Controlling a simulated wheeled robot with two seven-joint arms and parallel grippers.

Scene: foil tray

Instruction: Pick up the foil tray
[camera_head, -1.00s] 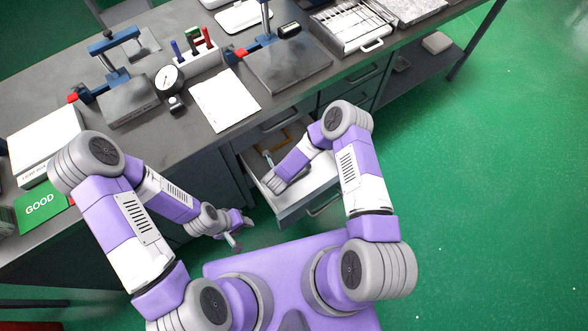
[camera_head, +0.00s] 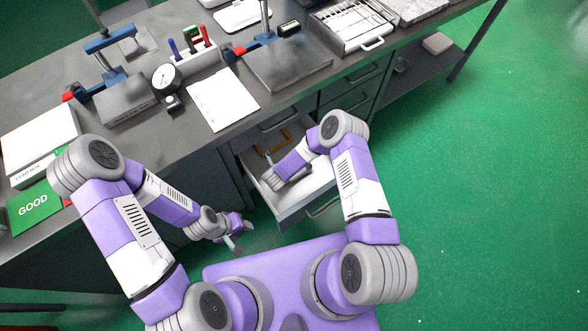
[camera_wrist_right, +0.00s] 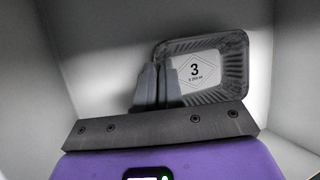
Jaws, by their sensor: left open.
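The foil tray (camera_wrist_right: 237,72) shows in the right wrist view, a silver rectangular tray with crimped walls and a white label marked "3". It lies inside a pale box-like space, which looks like the open drawer (camera_head: 318,180) in the head view. My right gripper (camera_wrist_right: 158,66) is at the tray's left side, its two fingers close together with a narrow gap. One finger overlaps the tray's left wall in the picture; whether the wall is between them is unclear. In the head view my right wrist hides the tray. My left gripper (camera_head: 243,238) is open and empty, low before the bench.
The drawer walls stand close around my right gripper. An orange piece (camera_head: 286,137) lies at the drawer's back.

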